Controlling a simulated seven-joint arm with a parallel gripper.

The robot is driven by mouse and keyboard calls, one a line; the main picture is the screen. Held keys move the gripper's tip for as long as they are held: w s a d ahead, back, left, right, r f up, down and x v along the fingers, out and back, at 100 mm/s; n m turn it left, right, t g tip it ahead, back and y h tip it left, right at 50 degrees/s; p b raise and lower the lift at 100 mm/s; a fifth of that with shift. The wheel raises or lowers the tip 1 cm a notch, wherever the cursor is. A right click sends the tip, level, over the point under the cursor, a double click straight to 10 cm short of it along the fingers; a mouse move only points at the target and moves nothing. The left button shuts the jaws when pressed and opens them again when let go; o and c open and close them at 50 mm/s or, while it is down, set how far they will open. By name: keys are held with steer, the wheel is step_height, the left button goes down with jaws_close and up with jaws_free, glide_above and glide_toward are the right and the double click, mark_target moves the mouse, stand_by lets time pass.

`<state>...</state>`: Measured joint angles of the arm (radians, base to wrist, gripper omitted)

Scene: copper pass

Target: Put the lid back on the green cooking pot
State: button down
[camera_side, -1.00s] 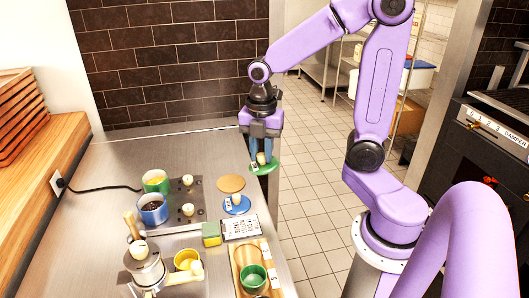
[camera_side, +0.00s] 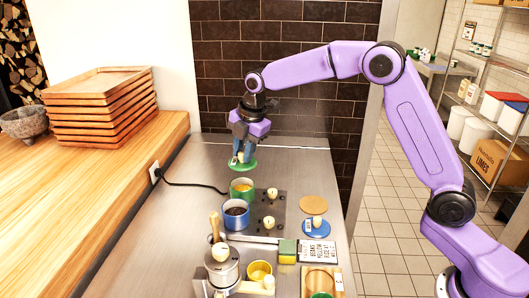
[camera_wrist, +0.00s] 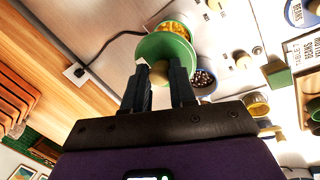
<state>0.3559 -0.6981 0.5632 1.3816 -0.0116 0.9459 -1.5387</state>
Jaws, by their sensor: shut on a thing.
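My gripper (camera_side: 241,158) is shut on the knob of a green lid (camera_side: 243,166), which hangs level or nearly so above the counter. The green pot (camera_side: 242,192), with yellow food inside, stands open just below and in front of the lid in the side view. In the wrist view, my gripper (camera_wrist: 160,72) has the green lid (camera_wrist: 152,48) at its fingertips. The lid partly covers the green pot (camera_wrist: 181,29) there, whose yellow contents show past the lid's edge.
A blue pot (camera_side: 236,218) with dark contents stands close to the green pot. A blue lid (camera_side: 316,229) lies to the right, near a round tan board (camera_side: 319,204). A sponge (camera_side: 287,251), a sign (camera_side: 318,251) and a yellow cup (camera_side: 260,272) are nearer the front.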

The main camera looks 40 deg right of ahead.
steer(key=shift+w+a+f, duration=0.15)
steer(key=shift+w+f, duration=0.05)
steer(key=shift+w, duration=0.05)
steer(key=shift+s+d+x, duration=0.1)
steer(key=shift+s+x, duration=0.1)
steer(key=shift+x, duration=0.75)
steer(key=shift+s+d+x, duration=0.1)
steer(key=shift+s+x, duration=0.15)
steer(key=shift+x, duration=0.75)
steer(key=shift+s+x, duration=0.2)
steer(key=shift+x, duration=0.75)
steer(key=shift+f, duration=0.25)
steer(key=shift+s+f, duration=0.15)
steer(key=shift+f, duration=0.05)
steer(key=shift+c, duration=1.9)
jaws_free()
steer(key=shift+r, duration=0.15)
steer(key=shift+w+a+v, duration=0.1)
steer(key=shift+w+v, duration=0.15)
steer(key=shift+v, duration=0.85)
steer(key=shift+w+a+v, duration=0.1)
steer(key=shift+w+v, duration=0.15)
steer(key=shift+v, duration=0.85)
steer(key=shift+w+a+v, duration=0.1)
steer(key=shift+w+v, duration=0.15)
steer(key=shift+v, duration=0.85)
steer(key=shift+d+r, duration=0.1)
steer(key=shift+r, duration=0.1)
steer(key=shift+c, duration=0.3)
